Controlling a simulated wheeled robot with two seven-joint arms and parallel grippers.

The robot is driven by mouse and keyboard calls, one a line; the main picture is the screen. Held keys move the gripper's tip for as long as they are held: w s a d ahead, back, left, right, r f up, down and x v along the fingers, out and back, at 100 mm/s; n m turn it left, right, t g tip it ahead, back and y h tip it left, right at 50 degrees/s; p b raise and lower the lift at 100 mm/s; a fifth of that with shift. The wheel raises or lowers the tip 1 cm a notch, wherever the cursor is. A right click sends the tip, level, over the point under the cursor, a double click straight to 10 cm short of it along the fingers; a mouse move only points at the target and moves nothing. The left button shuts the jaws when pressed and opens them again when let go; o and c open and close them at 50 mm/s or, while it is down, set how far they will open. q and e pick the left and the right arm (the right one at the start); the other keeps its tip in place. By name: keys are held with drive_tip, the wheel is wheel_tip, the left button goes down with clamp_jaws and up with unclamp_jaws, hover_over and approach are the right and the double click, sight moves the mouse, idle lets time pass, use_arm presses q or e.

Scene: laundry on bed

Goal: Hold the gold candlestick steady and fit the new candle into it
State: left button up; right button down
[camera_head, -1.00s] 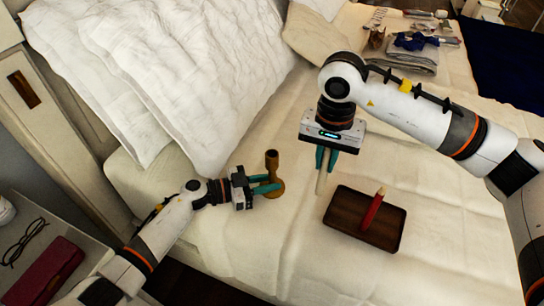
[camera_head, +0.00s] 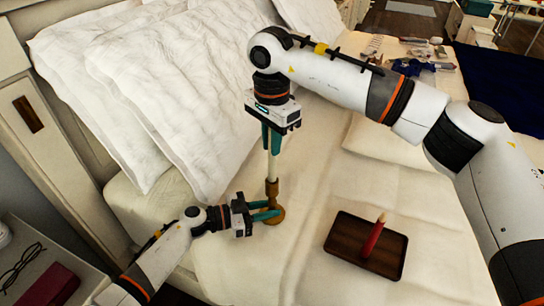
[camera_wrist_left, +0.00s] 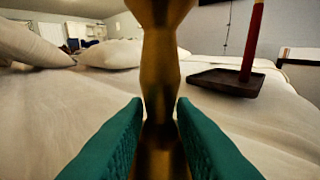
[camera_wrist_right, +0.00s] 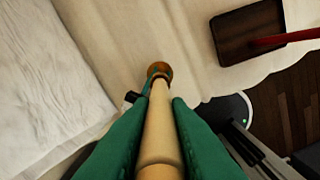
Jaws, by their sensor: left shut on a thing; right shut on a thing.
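The gold candlestick (camera_head: 271,190) stands on the bed, and its stem also shows in the left wrist view (camera_wrist_left: 162,60). My left gripper (camera_head: 266,211) is shut on it low down, one finger on each side. My right gripper (camera_head: 271,143) is shut on a cream candle (camera_head: 273,168), which points down over the candlestick, close to upright. In the right wrist view the candle (camera_wrist_right: 160,135) runs from between the fingers toward the gold cup (camera_wrist_right: 158,70). Its lower end meets the cup in the picture; I cannot tell whether it is inside.
White pillows (camera_head: 150,90) are behind and to the left. Glasses (camera_head: 22,265) lie on the nightstand at the lower left.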

sight(272, 180)
use_arm(q)
drive_tip(key=shift+f, duration=0.15)
use_arm(e)
drive_tip(key=shift+f, duration=1.95)
drive_tip(key=shift+f, duration=0.15)
drive_tip(key=c, duration=1.4)
unclamp_jaws()
drive_tip(key=shift+o, duration=0.2)
use_arm(q)
drive_tip(key=shift+s, duration=0.1)
use_arm(e)
wheel_tip(272, 180, up, 12)
drive_tip(key=shift+r, duration=0.2)
use_arm(q)
drive_tip(key=o, duration=0.8)
